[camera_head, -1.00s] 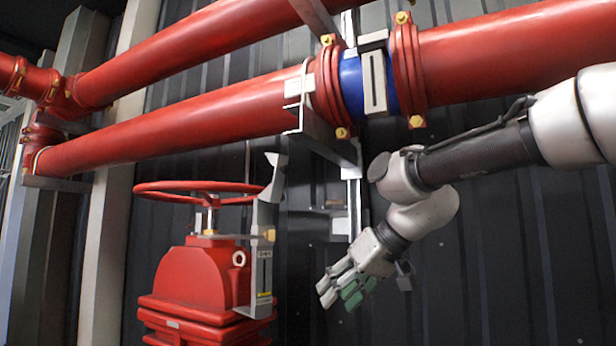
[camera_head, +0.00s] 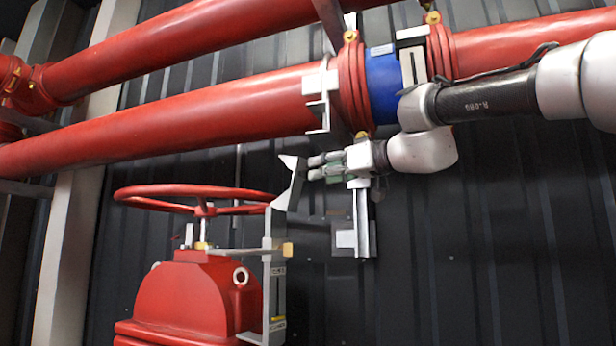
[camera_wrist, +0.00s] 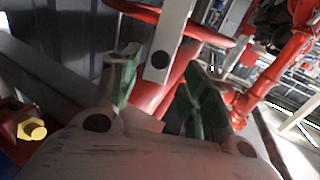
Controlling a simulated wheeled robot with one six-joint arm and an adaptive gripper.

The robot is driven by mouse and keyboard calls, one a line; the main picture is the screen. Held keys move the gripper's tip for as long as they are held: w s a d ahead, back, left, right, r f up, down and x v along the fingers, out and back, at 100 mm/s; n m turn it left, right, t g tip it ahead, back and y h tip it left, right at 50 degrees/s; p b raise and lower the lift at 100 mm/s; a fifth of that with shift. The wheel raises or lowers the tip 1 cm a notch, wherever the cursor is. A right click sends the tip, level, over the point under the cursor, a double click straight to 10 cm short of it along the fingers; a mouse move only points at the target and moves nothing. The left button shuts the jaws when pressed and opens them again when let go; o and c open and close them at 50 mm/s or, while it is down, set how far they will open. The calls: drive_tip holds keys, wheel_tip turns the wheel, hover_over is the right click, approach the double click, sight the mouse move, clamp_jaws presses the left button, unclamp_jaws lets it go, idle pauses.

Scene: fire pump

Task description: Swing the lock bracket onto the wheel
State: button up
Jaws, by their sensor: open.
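The lock bracket (camera_head: 274,258) is a grey metal arm standing upright at the right of the red handwheel (camera_head: 196,195). Its upper part leans right and ends in a hooked tip beside the wheel's rim, not over it. My gripper (camera_head: 314,167) is open, just right of the bracket's upper end in the head view. In the wrist view a grey bar with a dark hole, apparently the bracket (camera_wrist: 167,42), lies between the green-padded fingers of my gripper (camera_wrist: 160,90). Red wheel parts show behind it. I cannot tell whether the fingers touch it.
The red valve body (camera_head: 190,295) stands below the wheel. Large red pipes (camera_head: 180,118) with a blue section (camera_head: 382,85) run above my gripper. A grey support rail (camera_head: 362,222) stands close by, against the dark corrugated wall (camera_head: 450,250).

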sight(306, 175)
drive_tip(key=x, duration=0.6)
drive_tip(key=shift+w+a, duration=0.15)
drive_tip(key=shift+a, duration=0.1)
drive_tip(key=shift+c, duration=0.3)
clamp_jaws()
drive_tip(key=shift+a, duration=0.1)
